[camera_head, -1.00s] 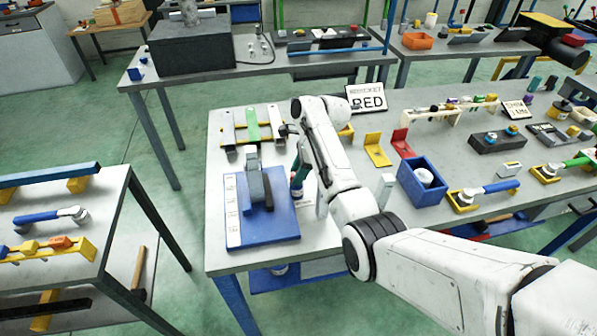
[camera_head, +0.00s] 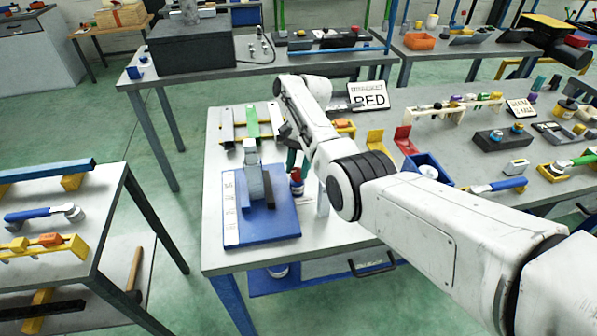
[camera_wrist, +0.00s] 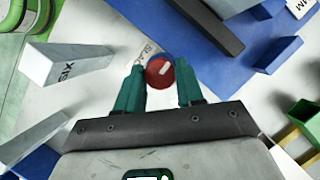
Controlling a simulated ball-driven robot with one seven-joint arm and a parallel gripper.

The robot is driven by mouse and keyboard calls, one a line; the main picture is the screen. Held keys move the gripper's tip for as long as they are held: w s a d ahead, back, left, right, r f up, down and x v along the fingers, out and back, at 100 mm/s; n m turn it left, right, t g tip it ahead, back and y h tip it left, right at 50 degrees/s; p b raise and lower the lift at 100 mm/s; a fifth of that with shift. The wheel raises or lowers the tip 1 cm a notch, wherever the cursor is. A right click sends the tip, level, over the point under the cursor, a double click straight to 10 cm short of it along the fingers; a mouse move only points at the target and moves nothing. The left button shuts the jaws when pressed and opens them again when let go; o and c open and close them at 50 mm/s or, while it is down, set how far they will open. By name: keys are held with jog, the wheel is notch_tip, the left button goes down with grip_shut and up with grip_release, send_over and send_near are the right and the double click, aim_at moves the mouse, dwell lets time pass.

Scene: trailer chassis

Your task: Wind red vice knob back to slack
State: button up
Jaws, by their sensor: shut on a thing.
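The red vice knob (camera_wrist: 159,71) has a white pointer mark and sits between the teal fingertips of my gripper (camera_wrist: 158,80) in the wrist view. My gripper is shut on it, one finger on each side. Part of a "SLACK" label (camera_wrist: 150,50) shows just above the knob. In the head view the knob (camera_head: 296,174) is small, beside the grey vice (camera_head: 254,182) on its blue plate (camera_head: 272,228), with my teal fingers (camera_head: 297,160) above it. My arm hides part of the area to the right.
A white lettered strip (camera_head: 230,208) lies along the plate's left edge. A rack with a green-handled tool (camera_head: 251,122) stands behind the vice. A yellow bracket (camera_head: 376,142), a red bracket (camera_head: 404,140) and a blue bin (camera_head: 420,160) stand to the right, near my arm.

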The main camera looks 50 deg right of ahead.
jog(key=n+b, duration=0.1)
jog(key=n, duration=0.1)
jog(key=n+g+h+b, duration=0.1)
jog(key=n+b, duration=0.1)
jog(key=shift+w+f+n+g, duration=0.1)
jog(key=shift+w+n+g, duration=0.05)
jog(key=shift+n+g, duration=0.15)
jog(key=n+g+h+b, duration=0.1)
jog(key=n, duration=0.3)
jog(key=shift+a+n+b, duration=0.15)
jog(key=shift+n+b, duration=0.15)
jog(key=shift+b, duration=0.05)
jog(key=n, duration=0.1)
jog(key=n+h, duration=0.1)
jog(key=n, duration=0.1)
jog(key=n+h+p, duration=0.1)
jog(key=shift+w+a+r+g, duration=0.1)
jog(key=shift+a+r+g, duration=0.05)
jog(key=shift+r+g, duration=0.15)
jog(key=shift+f+n+h+p, duration=0.1)
jog(key=shift+n+h+p, duration=0.5)
jog(key=shift+n+p, duration=0.9)
jog(key=shift+n+b, duration=0.3)
jog(key=shift+n, duration=0.3)
jog(key=o, duration=1)
jog(key=shift+a+f, duration=0.1)
